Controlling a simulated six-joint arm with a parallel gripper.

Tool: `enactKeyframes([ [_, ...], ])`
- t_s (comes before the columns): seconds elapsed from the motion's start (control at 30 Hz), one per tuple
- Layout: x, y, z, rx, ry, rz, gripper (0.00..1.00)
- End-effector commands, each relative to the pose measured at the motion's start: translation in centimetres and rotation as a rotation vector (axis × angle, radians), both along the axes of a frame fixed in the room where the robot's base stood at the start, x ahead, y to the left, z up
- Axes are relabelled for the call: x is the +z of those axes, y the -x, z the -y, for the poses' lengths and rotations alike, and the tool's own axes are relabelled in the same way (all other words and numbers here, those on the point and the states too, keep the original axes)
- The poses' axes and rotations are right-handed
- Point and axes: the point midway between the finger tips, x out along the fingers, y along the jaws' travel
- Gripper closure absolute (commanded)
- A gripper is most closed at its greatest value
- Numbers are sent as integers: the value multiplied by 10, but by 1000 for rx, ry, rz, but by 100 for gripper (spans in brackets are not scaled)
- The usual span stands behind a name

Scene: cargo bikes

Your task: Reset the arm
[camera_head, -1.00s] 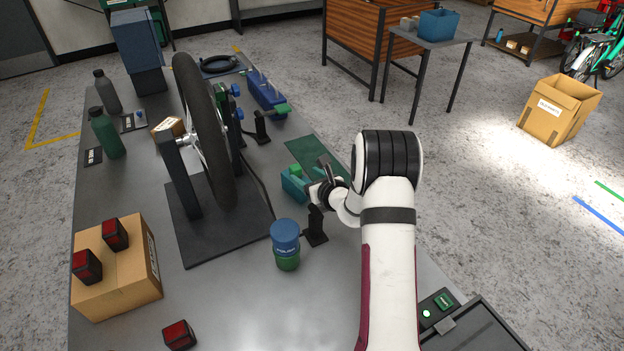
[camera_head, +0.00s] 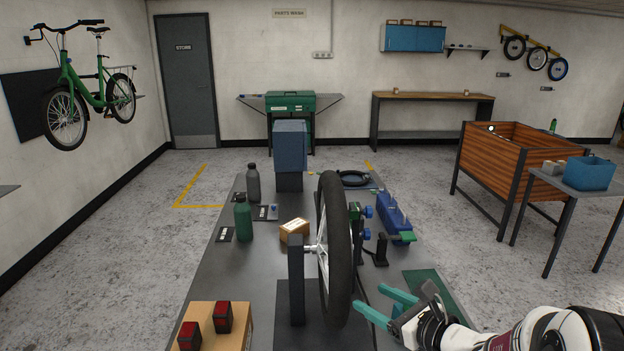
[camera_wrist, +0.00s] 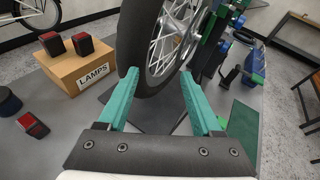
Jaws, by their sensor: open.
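My gripper (camera_head: 378,307) reaches in from the lower right of the head view, above the right side of the workbench. Its two teal fingers are spread and empty. In the wrist view the open gripper (camera_wrist: 158,102) points toward the black-tyred wheel (camera_wrist: 160,45), with nothing between the fingertips that I can see held. The wheel (camera_head: 335,250) stands upright in its stand in the head view, to the left of the fingers.
The bench (camera_head: 225,265) also carries a cardboard lamps box (camera_wrist: 88,70) with two red lamps on top, a loose red lamp (camera_wrist: 33,124), a green bottle (camera_head: 243,219), a grey bottle (camera_head: 253,183) and a blue tool rack (camera_head: 395,224). A wooden crate (camera_head: 505,170) stands beyond, right.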

Motion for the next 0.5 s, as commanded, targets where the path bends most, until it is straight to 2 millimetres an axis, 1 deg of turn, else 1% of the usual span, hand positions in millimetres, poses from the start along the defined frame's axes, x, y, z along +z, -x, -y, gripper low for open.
enactKeyframes([
  [0.03,14,21,-37,144,76,17,34],
  [0.07,19,37,-60,246,132,24,34],
  [0.1,23,64,-90,390,217,35,34],
  [0.17,25,115,-129,629,367,53,34],
  [0.2,22,154,-147,794,480,62,34],
  [0.23,18,184,-155,917,571,68,34],
  [0.27,12,213,-158,1037,664,72,34],
  [0.3,4,249,-156,1184,790,74,34],
  [0.33,-3,272,-149,1286,882,72,34],
  [0.37,-8,291,-141,1372,969,69,34],
  [0.4,-15,311,-128,1466,1070,61,34],
  [0.43,-18,322,-118,1524,1137,53,34],
  [0.5,-24,336,-101,1637,1263,59,34],
])
